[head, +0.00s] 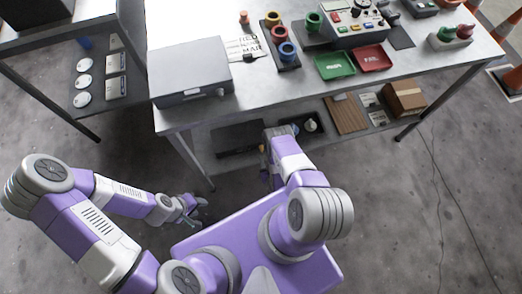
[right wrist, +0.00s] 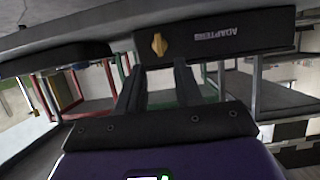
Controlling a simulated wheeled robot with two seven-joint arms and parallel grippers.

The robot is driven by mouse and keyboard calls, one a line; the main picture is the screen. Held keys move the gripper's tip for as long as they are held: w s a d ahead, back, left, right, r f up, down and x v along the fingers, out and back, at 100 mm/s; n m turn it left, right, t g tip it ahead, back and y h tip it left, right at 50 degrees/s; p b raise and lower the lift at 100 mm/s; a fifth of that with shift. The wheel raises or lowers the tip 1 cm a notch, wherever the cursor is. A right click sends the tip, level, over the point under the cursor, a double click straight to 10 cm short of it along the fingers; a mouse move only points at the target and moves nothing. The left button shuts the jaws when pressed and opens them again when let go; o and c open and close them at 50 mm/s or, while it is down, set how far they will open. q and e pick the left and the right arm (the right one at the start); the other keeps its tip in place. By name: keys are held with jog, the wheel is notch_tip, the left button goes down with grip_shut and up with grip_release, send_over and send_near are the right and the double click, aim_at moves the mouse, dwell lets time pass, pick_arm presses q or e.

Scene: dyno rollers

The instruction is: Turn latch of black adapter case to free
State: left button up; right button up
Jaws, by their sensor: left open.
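The black adapter case (right wrist: 215,42) shows in the right wrist view, its lettering upside down in the picture. Its gold latch (right wrist: 158,45) is on the front face, near the left end in that view. My right gripper (right wrist: 159,70) is open, with its two fingers pointing at the case and the latch between their lines. I cannot tell whether a finger touches the latch. In the head view the dark case (head: 238,138) lies on the lower shelf, left of my right gripper. My left gripper (head: 192,208) is open and empty above the floor, away from the table.
A black tray (head: 293,133) with a white item stands right of my right gripper on the lower shelf. A brown board (head: 348,115) and a cardboard box (head: 404,98) lie further right. The tabletop (head: 275,85) above carries a grey box (head: 192,72). A table leg (head: 191,160) stands left.

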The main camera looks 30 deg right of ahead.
aim_at(262, 149)
jog(key=b+x, duration=0.2)
jog(key=x, duration=0.3)
jog(key=shift+w+f, duration=0.1)
jog(key=shift+w+d+f, duration=0.2)
jog(key=shift+w, duration=0.4)
grip_shut()
